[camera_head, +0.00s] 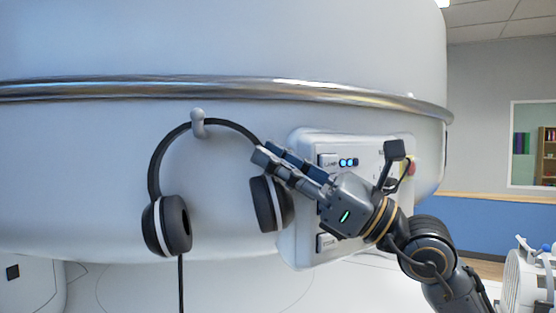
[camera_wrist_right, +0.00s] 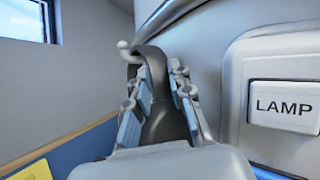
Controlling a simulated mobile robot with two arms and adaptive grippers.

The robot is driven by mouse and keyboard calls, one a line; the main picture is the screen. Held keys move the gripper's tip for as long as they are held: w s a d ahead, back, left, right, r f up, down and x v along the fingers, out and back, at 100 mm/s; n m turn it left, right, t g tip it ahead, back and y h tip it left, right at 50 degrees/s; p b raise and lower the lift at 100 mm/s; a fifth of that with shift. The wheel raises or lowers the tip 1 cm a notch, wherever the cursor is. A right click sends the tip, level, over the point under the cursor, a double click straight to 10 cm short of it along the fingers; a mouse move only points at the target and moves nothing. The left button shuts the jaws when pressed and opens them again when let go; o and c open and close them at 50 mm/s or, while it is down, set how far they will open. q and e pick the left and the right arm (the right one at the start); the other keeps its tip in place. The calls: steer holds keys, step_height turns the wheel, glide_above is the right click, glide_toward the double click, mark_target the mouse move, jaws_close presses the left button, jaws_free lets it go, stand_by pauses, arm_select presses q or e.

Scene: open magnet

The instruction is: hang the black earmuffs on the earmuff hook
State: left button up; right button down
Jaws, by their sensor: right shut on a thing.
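The black earmuffs (camera_head: 157,165) hang upright against the white magnet housing, with one ear cup (camera_head: 173,226) at the left and the other (camera_head: 270,203) under my right gripper. My right gripper (camera_head: 262,160) is shut on the right side of the band, just above the right cup. In the right wrist view the band (camera_wrist_right: 154,70) runs between the fingers (camera_wrist_right: 155,100) up to the hook (camera_wrist_right: 128,48). My left gripper is not in view.
A control panel (camera_head: 310,146) with a LAMP button (camera_wrist_right: 285,106) is on the housing right behind my right gripper. A metal rail (camera_head: 270,88) curves across the housing above the hook. A cable (camera_head: 181,285) hangs below the left cup. The housing left of the earmuffs is clear.

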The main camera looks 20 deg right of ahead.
steer(key=c, duration=1.1)
jaws_free()
steer(key=shift+f, duration=0.1)
steer(key=shift+s+d+f, duration=0.1)
steer(key=shift+d+f, duration=0.05)
steer(key=shift+d, duration=0.05)
steer(key=v, duration=1.1)
steer(key=shift+s+d, duration=0.15)
steer(key=shift+s, duration=0.05)
